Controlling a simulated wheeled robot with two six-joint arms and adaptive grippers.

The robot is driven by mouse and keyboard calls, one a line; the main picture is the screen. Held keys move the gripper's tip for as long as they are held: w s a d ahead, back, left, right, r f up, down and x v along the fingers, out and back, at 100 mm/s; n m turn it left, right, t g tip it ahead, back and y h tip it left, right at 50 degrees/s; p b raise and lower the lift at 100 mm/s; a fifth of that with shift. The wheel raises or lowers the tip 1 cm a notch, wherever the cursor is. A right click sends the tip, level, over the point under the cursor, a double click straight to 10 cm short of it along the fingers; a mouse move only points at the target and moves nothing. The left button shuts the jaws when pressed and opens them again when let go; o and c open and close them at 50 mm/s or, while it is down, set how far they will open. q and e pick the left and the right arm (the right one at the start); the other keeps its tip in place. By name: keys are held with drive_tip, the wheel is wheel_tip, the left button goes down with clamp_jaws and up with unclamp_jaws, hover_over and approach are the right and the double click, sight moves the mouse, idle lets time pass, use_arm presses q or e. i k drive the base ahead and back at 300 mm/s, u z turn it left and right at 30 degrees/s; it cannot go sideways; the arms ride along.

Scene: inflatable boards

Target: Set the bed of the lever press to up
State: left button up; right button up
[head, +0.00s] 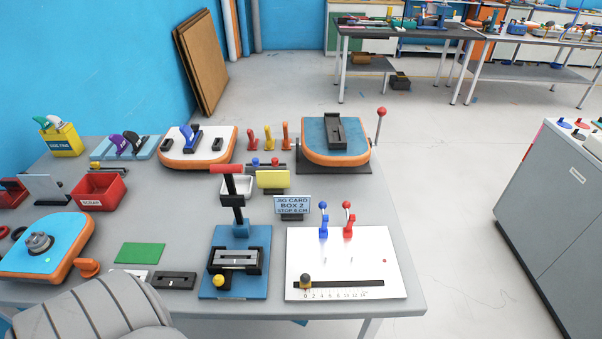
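A press-like device with a red T-shaped handle (227,169) on a black column stands at the front middle of the table in the head view. Its blue base plate (259,285) carries a black frame with a grey slotted block (238,258) and a yellow knob (220,281). At the back right, a dark stand (336,168) bears an orange-edged blue board (313,133), with a red-ball lever (380,125) standing upright beside it. I cannot tell for certain which of these is the lever press, or its bed height. Neither of my grippers is in view.
Right of the blue base is a white panel (385,262) with blue and red levers and a slider scale. A card sign (292,204) stands behind it. A red bin (99,190) and another board (62,235) are at left. Open floor lies right of the table.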

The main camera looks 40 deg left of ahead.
sight(221, 282)
drive_tip(key=z, duration=1.35)
drive_tip(key=i, duration=2.65)
drive_tip(key=u, duration=3.2)
drive_tip(key=i, duration=1.65)
drive_tip(key=u, duration=2.45)
